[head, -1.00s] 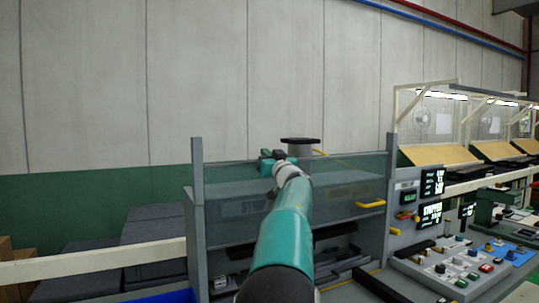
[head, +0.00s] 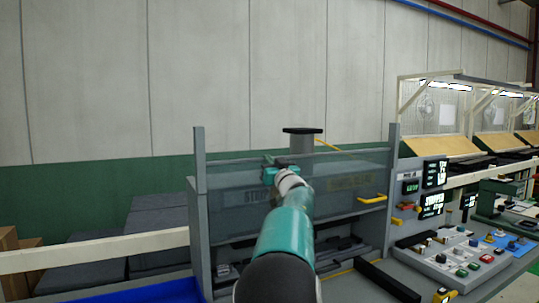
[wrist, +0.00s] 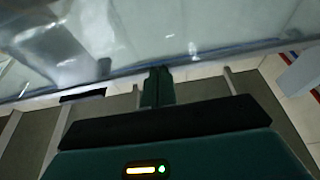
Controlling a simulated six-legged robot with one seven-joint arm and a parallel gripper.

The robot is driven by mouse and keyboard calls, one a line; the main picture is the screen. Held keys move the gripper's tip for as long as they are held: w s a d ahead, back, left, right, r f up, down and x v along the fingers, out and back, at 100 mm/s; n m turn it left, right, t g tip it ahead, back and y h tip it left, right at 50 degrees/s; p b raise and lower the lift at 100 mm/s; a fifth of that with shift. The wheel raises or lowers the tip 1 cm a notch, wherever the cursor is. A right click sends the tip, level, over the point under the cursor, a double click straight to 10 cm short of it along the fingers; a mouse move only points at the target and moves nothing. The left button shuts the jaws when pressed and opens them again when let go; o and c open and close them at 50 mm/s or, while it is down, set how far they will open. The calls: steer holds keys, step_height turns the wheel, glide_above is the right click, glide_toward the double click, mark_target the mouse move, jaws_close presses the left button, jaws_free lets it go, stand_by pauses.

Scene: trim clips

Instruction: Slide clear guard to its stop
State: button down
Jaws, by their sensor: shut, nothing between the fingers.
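The clear guard (head: 340,172) is a see-through panel between two grey posts, with a yellow handle (head: 372,199) at its right side. It covers the upper part of the machine opening, and the space below it is open. My gripper (head: 274,165) is near the guard's top edge, left of its middle. In the wrist view, my shut, empty fingers (wrist: 157,76) meet the edge of the clear sheet (wrist: 210,30). I cannot tell whether they press on it.
Grey posts (head: 200,155) bound the guard. A black-topped column (head: 302,138) rises behind it. A control panel (head: 462,255) with buttons stands at right, below small displays (head: 433,173). A pale rail (head: 95,249) and a blue bin (head: 140,295) are at left.

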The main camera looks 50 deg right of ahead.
mark_target(267, 211)
step_height(267, 211, down, 18)
steer(key=shift+f, duration=0.15)
steer(key=shift+f, duration=0.15)
steer(key=shift+w, duration=0.1)
